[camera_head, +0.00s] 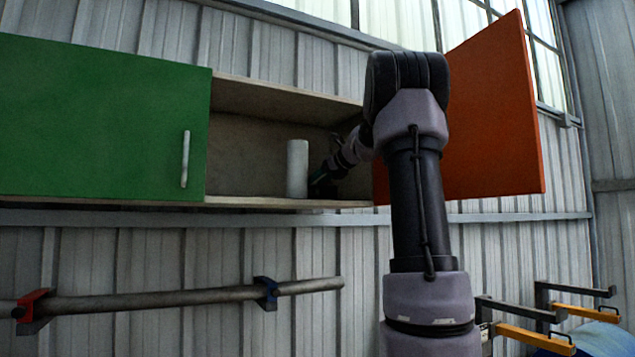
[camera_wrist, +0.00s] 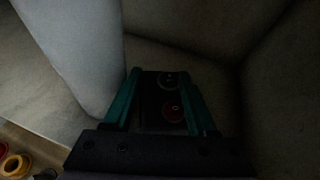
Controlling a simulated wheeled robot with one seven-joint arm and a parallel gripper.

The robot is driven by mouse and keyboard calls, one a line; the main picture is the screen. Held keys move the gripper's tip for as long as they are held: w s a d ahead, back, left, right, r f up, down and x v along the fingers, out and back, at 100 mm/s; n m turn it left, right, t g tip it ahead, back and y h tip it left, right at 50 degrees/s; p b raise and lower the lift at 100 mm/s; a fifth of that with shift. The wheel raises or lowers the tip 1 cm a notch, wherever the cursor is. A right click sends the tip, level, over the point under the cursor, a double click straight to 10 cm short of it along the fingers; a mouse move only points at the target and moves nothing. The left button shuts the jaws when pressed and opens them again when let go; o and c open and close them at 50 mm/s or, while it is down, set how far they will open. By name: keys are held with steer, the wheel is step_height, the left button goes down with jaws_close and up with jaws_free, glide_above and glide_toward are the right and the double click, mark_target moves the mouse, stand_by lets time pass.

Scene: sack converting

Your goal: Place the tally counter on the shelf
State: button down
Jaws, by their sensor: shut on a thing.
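The tally counter (camera_wrist: 165,100) is a small dark box with round marks on its face. My gripper (camera_wrist: 165,88) is shut on it, with a green finger along each side, in the wrist view. In the head view my gripper (camera_head: 318,180) is inside the open cabinet, low over the shelf (camera_head: 250,201), just right of a white cylinder (camera_head: 297,168). The counter is too small and dark to make out in the head view. I cannot tell whether it touches the shelf.
The white cylinder also stands close on the left in the wrist view (camera_wrist: 75,50). A green door (camera_head: 95,120) covers the cabinet's left part. An orange door (camera_head: 490,120) stands open at the right. Shelf room shows left of the cylinder. A pipe (camera_head: 180,298) runs along the wall below.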

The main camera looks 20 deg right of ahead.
steer(key=shift+c, duration=2.4)
jaws_free()
steer(key=shift+f, duration=0.1)
steer(key=shift+s+r, duration=0.1)
steer(key=shift+r, duration=0.1)
steer(key=v, duration=1.2)
steer(key=s+a+f+n+g, duration=0.4)
steer(key=s+a+f+n, duration=1.05)
steer(key=a, duration=0.25)
steer(key=s+a+f+n+g+h, duration=0.1)
steer(key=s+a+f+n, duration=0.3)
steer(key=s+f+n, duration=0.7)
step_height(320, 180, down, 2)
steer(key=shift+f+n+g+h, duration=0.1)
steer(key=shift+n+g+h, duration=0.3)
steer(key=shift+n, duration=0.85)
